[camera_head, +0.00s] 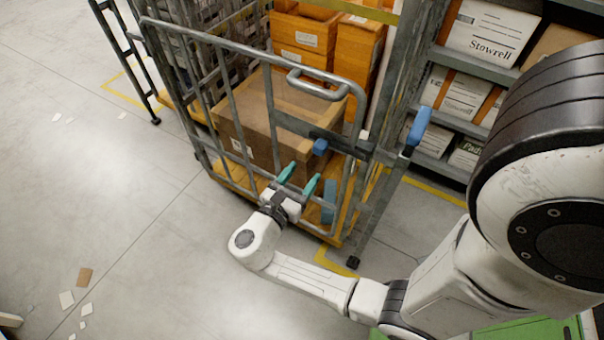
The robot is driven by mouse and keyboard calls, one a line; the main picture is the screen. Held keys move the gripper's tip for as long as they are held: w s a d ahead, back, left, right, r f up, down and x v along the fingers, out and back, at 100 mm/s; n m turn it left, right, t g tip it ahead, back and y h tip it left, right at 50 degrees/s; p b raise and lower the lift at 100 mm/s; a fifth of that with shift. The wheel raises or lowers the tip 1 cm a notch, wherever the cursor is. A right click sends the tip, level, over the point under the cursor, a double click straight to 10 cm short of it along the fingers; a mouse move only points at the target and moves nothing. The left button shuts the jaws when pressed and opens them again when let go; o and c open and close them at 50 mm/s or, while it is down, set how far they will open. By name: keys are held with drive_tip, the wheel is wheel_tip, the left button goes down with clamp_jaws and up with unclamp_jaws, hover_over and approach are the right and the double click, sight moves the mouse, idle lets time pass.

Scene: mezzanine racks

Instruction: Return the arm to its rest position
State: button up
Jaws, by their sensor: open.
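My gripper (300,178) has two teal fingers spread apart, with nothing between them. It is at the front of a grey wire roll cage (229,110), close to the bars; I cannot tell whether the fingers touch them. My white arm reaches from the right side of the picture, low across to the gripper. Behind the bars, a large brown cardboard box (262,110) stands on the cage's orange base (238,180). A blue block (328,200) is to the right of the fingers, by the cage's lower right corner.
Orange bins (305,38) stand behind the box. A rack with white labelled boxes (490,30) is at the upper right. Paper scraps (68,300) lie at the lower left. The grey floor (90,190) on the left is mostly clear.

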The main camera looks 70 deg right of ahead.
idle(0.4)
drive_tip(key=s+a+f+m+t+y, duration=0.2)
drive_tip(key=s+a+f+m+y, duration=0.35)
drive_tip(key=m+y, duration=0.5)
drive_tip(key=w+a+r+m+t+y, duration=0.1)
drive_tip(key=a+m+t+y, duration=0.2)
drive_tip(key=a, duration=0.7)
drive_tip(key=m+y, duration=0.2)
drive_tip(key=y, duration=0.1)
drive_tip(key=shift+a+r+y, duration=0.3)
drive_tip(key=shift+y, duration=0.05)
